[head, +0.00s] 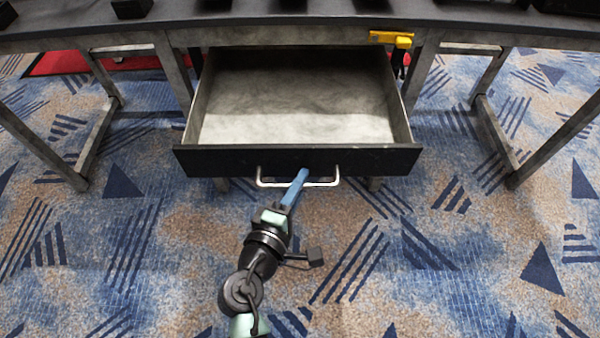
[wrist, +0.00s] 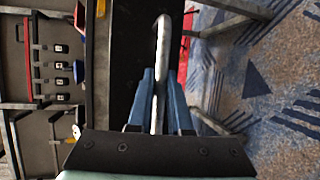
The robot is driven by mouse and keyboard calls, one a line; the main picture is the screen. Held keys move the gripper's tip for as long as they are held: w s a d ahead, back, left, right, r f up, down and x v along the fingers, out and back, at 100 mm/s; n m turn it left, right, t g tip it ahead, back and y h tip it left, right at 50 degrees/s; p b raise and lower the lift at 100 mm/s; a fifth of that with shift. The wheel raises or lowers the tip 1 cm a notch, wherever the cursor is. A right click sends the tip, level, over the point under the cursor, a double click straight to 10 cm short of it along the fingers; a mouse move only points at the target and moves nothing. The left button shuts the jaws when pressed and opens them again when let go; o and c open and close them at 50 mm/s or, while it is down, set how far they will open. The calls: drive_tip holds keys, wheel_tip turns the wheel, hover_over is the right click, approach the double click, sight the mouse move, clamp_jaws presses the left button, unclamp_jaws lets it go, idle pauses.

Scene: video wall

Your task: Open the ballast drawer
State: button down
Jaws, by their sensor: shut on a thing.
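The ballast drawer (head: 296,160) stands pulled well out from under the dark desk in the head view. Its pale inside looks empty. Its dark front carries a light metal bar handle (head: 325,183). My gripper (head: 297,182) reaches up to the middle of this handle with its blue fingers. In the wrist view my gripper (wrist: 161,100) has a blue finger on each side of the handle (wrist: 162,60) and is shut on it. The exact contact at the fingertips is partly hidden in the head view.
The desk (head: 270,36) spans the back, with metal legs (head: 495,140) on both sides. A yellow latch-like part (head: 391,39) sits on its edge, right of the drawer. A red mat (head: 60,62) lies behind at left. Patterned carpet (head: 450,270) in front is clear.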

drive_tip(key=shift+s+a, duration=0.1)
drive_tip(key=shift+s, duration=0.55)
drive_tip(key=c, duration=0.8)
unclamp_jaws()
drive_tip(key=shift+c, duration=0.2)
drive_tip(key=p+v, duration=0.3)
drive_tip(key=v, duration=1)
drive_tip(key=shift+w+r, duration=0.1)
